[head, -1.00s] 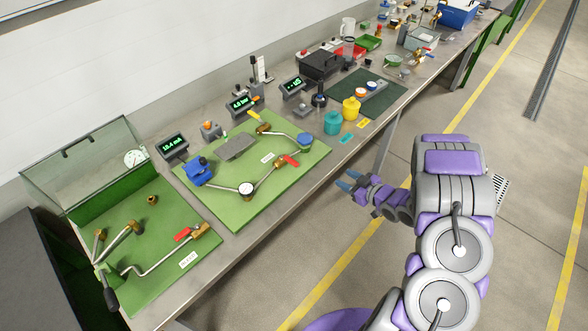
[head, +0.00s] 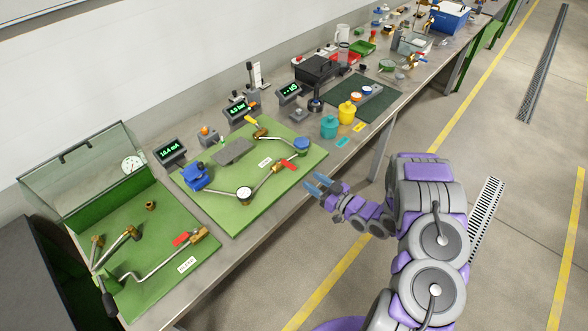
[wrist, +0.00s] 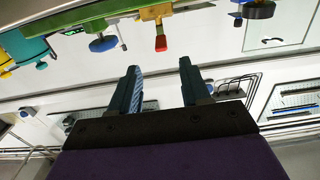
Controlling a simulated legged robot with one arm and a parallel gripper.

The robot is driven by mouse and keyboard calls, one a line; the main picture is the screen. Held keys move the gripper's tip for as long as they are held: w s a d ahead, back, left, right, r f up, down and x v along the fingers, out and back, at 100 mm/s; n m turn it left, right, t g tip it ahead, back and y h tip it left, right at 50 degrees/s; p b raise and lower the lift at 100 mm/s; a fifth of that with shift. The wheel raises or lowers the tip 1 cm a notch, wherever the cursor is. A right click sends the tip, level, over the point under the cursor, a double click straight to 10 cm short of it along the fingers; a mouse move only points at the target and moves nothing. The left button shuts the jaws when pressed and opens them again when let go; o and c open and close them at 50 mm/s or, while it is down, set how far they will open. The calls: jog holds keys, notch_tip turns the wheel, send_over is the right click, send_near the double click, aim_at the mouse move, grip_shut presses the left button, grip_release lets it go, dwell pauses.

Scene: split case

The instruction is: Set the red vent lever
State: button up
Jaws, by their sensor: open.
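Two red levers sit on brass valves. One red lever (head: 289,165) is at the right front of the middle green board (head: 250,205). The other red lever (head: 181,239) is on the left green board (head: 150,286). The labels are too small to read, so I cannot tell which is the vent lever. My gripper (head: 317,184) is open and empty, just off the bench's front edge, right of the middle board and apart from both levers. In the wrist view, a red lever (wrist: 160,43) shows beyond the open fingers (wrist: 160,84).
A clear guard (head: 80,170) stands behind the left board.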

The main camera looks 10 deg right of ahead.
aim_at(293, 167)
jog(key=x, duration=0.9)
jog(key=shift+w+a+b, duration=0.25)
jog(key=shift+b, duration=0.15)
jog(key=shift+c, duration=0.3)
grip_shut()
